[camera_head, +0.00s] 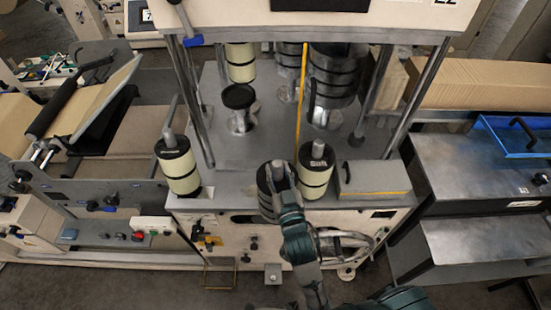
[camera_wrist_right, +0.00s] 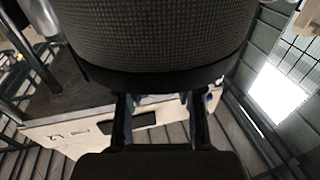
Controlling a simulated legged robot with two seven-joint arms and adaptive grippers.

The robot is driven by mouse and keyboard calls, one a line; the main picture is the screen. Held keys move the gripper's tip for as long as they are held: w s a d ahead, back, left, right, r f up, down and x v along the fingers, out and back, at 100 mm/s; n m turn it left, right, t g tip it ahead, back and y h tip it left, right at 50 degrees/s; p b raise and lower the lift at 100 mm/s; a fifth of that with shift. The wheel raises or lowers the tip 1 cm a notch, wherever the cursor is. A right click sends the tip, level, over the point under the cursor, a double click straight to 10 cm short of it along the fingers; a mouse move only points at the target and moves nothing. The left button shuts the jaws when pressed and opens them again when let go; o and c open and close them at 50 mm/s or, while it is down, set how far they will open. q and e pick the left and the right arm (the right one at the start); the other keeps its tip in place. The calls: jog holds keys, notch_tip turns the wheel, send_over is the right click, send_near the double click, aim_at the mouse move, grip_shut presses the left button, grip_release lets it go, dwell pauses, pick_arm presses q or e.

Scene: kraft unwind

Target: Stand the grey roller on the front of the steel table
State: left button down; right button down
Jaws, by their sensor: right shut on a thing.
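The dark grey roller (camera_head: 266,196) is upright at the front of the steel table (camera_head: 226,182), between two cream rollers. My right gripper (camera_head: 284,182) is shut on it, and my arm hides part of its right side. In the right wrist view the roller (camera_wrist_right: 160,35) fills the upper middle with its ribbed side, above the gripper fingers (camera_wrist_right: 160,115). I cannot tell whether its base touches the table top. My left gripper is not in view.
A cream roller (camera_head: 178,166) stands at the table's front left corner. Another cream roller (camera_head: 316,172) stands close to the right of the grey one, beside a grey box (camera_head: 374,178). Steel posts (camera_head: 412,95) and a yellow rod (camera_head: 300,100) rise nearby. Table between left roller and grey roller is clear.

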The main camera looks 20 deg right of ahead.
jog(key=shift+w+a+b, duration=0.1)
jog(key=shift+w+b, duration=0.3)
jog(key=shift+b, duration=0.25)
jog(key=w+d+f+p, duration=0.2)
jog(key=w+d+f, duration=0.1)
jog(key=w, duration=0.7)
jog(key=shift+d+f, duration=0.2)
jog(key=shift+f, duration=0.35)
jog(key=c, duration=0.8)
grip_release()
jog(key=shift+d+f, duration=0.15)
jog(key=shift+o, duration=0.2)
jog(key=shift+s, duration=0.1)
